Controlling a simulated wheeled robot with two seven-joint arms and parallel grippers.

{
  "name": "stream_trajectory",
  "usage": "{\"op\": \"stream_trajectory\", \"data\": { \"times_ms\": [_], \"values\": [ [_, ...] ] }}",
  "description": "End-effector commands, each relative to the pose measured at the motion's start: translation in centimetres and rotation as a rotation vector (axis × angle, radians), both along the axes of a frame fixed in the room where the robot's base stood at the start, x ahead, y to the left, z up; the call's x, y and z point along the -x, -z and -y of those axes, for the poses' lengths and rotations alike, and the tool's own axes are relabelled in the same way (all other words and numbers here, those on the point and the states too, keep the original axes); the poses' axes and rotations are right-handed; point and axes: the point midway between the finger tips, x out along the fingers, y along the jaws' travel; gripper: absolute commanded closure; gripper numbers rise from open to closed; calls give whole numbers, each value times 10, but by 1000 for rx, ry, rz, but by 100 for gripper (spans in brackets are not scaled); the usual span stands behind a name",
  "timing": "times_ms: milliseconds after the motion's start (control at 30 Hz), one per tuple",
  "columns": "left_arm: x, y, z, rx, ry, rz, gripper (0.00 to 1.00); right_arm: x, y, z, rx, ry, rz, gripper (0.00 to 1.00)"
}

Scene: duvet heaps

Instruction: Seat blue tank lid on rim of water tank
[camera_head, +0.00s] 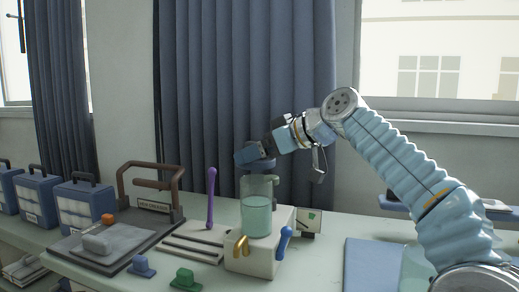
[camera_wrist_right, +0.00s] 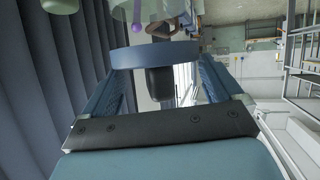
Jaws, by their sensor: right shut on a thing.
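The water tank (camera_head: 257,217) is a clear cylinder, partly filled with pale green water, standing on a cream base on the table. The blue tank lid (camera_head: 262,164) is right above the tank's top in the head view; I cannot tell whether it touches the rim. My right gripper (camera_head: 247,153) is shut on the lid's knob. In the right wrist view the lid (camera_wrist_right: 155,57) shows as a blue disc edge, with its dark knob (camera_wrist_right: 160,84) between the fingers (camera_wrist_right: 163,92). My left gripper is not in view.
A purple rod (camera_head: 211,200) stands left of the tank. A brown-handled press (camera_head: 150,180), a green block (camera_head: 185,279) and blue boxes (camera_head: 84,205) are farther left. A blue mat (camera_head: 372,266) lies right.

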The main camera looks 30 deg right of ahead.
Motion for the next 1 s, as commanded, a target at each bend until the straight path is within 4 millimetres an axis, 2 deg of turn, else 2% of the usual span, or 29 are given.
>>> {"op": "stream_trajectory", "data": {
  "times_ms": [33,200,1000],
  "values": [
    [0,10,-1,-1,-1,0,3,0,10,0,0,0,0,42],
    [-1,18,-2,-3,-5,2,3,0,21,0,0,0,0,42],
    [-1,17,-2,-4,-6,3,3,0,21,0,0,0,0,42]
  ]
}}
